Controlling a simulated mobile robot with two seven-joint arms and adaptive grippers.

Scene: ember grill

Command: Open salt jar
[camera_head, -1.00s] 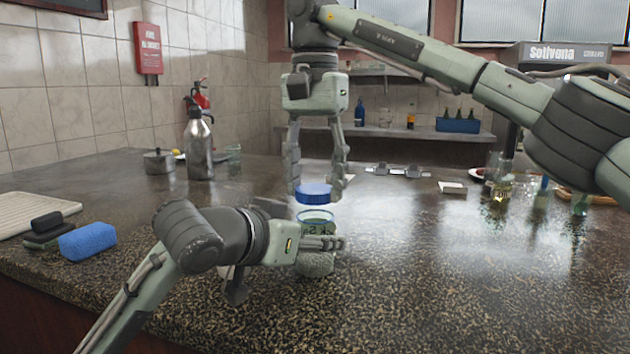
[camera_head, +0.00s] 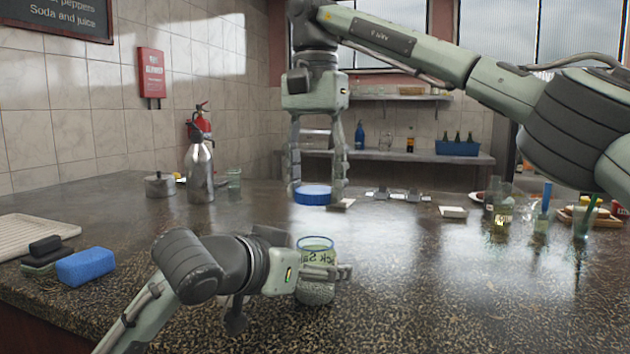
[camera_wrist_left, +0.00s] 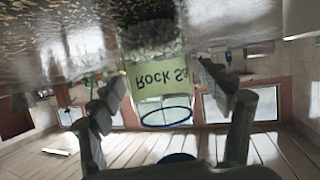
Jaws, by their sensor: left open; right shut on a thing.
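The salt jar (camera_head: 318,257) is clear glass with a pale green label and an open top. It appears to stand upright on the counter, with white salt in its lower part. In the left wrist view the jar (camera_wrist_left: 155,78) shows inverted, its label reading "Rock Sa". My left gripper (camera_head: 328,272) is open, its fingers around the jar from the left; I cannot tell whether they touch it. The blue lid (camera_head: 312,195) is off the jar, above it and apart from it. My right gripper (camera_head: 318,190) points down and is shut on the lid.
A blue sponge (camera_head: 86,266) and a pale tray (camera_head: 30,238) lie at left. A steel bottle (camera_head: 199,170) and a small pot (camera_head: 160,185) stand at back left. Glasses (camera_head: 503,208) and bottles stand at the right. The counter (camera_head: 430,290) right of the jar is clear.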

